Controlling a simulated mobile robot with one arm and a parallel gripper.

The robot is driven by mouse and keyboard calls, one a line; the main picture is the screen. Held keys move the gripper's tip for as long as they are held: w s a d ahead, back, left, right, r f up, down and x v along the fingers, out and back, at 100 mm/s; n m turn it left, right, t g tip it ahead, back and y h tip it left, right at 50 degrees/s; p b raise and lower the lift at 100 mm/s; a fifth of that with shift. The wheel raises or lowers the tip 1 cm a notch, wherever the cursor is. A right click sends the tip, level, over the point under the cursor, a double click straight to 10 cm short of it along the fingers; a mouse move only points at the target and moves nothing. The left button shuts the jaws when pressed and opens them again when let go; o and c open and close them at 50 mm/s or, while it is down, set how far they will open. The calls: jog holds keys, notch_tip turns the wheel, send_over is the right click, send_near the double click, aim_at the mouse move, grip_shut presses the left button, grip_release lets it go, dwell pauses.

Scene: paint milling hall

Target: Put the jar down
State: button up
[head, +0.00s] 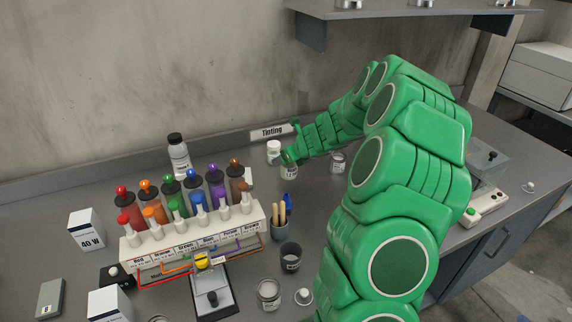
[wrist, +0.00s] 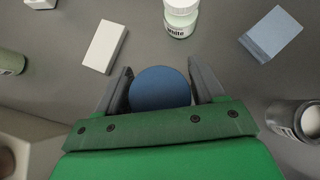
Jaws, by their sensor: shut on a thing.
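My gripper (wrist: 160,82) is shut on a jar with a round blue top (wrist: 160,88), which sits between the two dark fingers in the wrist view. In the head view my gripper (head: 288,157) is at the back of the bench, and the pale labelled body of a jar (head: 289,173) shows just below it. The top of that jar is hidden by the gripper there. I cannot tell whether the held jar touches the bench (head: 325,215).
A white-lidded jar labelled White (wrist: 180,22) stands ahead of the fingers. A white block (wrist: 104,46), a blue-grey block (wrist: 272,34) and an open can (wrist: 300,120) lie around. The tinting bottle rack (head: 150,245) and a cup of sticks (head: 279,230) stand nearer in the head view.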

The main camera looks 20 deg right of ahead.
notch_tip(320, 180, up, 6)
jog(key=shift+r, duration=0.1)
jog(key=shift+w+a+r, duration=0.1)
jog(key=shift+w+a, duration=0.15)
jog(key=w+a+r, duration=0.2)
jog(key=w+a, duration=0.5)
jog(key=a, duration=0.6)
notch_tip(320, 180, down, 6)
jog(key=shift+w+a, duration=0.25)
jog(key=shift+w, duration=0.05)
jog(key=shift+f, duration=0.15)
jog(key=shift+f, duration=1.8)
jog(key=shift+f, duration=0.1)
jog(key=o, duration=1.7)
